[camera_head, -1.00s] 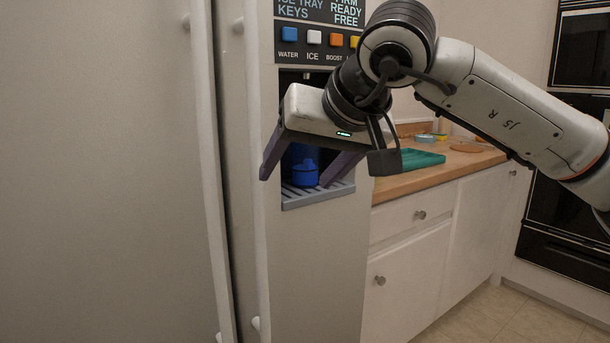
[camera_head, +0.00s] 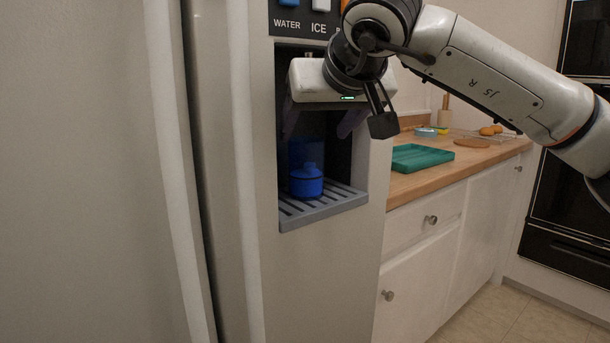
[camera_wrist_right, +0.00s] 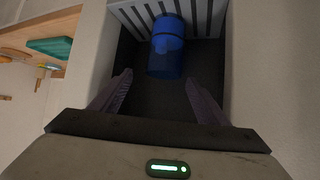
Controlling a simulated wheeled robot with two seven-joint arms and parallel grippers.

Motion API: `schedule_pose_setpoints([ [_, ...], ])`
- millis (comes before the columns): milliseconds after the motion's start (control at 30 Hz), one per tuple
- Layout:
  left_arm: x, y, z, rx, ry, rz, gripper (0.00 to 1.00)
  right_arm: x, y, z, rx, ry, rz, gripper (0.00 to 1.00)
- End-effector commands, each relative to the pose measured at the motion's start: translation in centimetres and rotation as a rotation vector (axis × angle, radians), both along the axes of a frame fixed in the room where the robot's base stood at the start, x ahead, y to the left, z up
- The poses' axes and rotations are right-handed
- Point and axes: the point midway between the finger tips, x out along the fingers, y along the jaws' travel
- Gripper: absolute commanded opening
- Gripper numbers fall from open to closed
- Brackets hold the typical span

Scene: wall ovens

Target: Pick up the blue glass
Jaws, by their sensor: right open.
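A dark blue see-through glass (camera_head: 306,150) stands upright in the fridge's dispenser recess. A brighter blue rounded shape with a small knob (camera_head: 306,186) shows at its front; I cannot tell whether it is a separate piece. In the right wrist view the glass (camera_wrist_right: 165,65) lies ahead, between the lines of the fingers. My right gripper (camera_head: 318,124) is open and empty at the upper part of the recess, above the blue shape. Its fingers show apart in the wrist view (camera_wrist_right: 159,82), not touching the glass. My left gripper is not in view.
The grey slatted drip tray (camera_head: 335,203) is under the glass. Recess side walls and the button panel (camera_head: 300,24) closely bound the space. A fridge door handle (camera_head: 243,150) stands to the left. A wooden counter with a teal tray (camera_head: 422,158) is at the right.

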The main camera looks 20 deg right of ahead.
Motion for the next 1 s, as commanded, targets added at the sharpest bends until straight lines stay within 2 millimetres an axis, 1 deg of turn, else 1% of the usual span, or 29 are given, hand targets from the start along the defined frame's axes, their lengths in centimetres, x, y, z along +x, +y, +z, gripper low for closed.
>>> schedule_pose_setpoints([
  [33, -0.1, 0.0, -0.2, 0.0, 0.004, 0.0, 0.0, 0.3, 0.0, -0.4, -0.001, 0.002, 0.001, 0.69],
  [167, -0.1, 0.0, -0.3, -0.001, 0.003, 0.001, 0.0, 0.8, 0.1, -0.7, -0.001, 0.0, 0.002, 0.69],
  [267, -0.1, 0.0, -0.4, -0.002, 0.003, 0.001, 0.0, 1.4, 0.2, -1.5, -0.002, 0.001, 0.001, 0.69],
  [400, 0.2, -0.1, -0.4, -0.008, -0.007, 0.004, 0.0, 2.7, 0.5, -3.3, -0.001, 0.003, 0.0, 0.69],
  [500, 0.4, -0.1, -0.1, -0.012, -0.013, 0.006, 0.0, 4.0, 0.5, -3.9, 0.001, 0.002, -0.001, 0.69],
  [600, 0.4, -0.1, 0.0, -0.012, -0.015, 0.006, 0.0, 4.5, 0.4, -4.1, 0.001, 0.0, 0.002, 0.69],
  [767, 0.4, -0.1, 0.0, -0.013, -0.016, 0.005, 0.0, 4.5, 0.4, -4.1, 0.0, -0.001, 0.001, 0.69],
  [867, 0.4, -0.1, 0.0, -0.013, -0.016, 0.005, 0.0, 4.4, 0.4, -4.1, 0.0, -0.001, 0.001, 0.54],
  [1000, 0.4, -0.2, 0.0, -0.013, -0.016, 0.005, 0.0, 4.4, 0.4, -4.1, 0.0, -0.001, 0.001, 0.3],
])
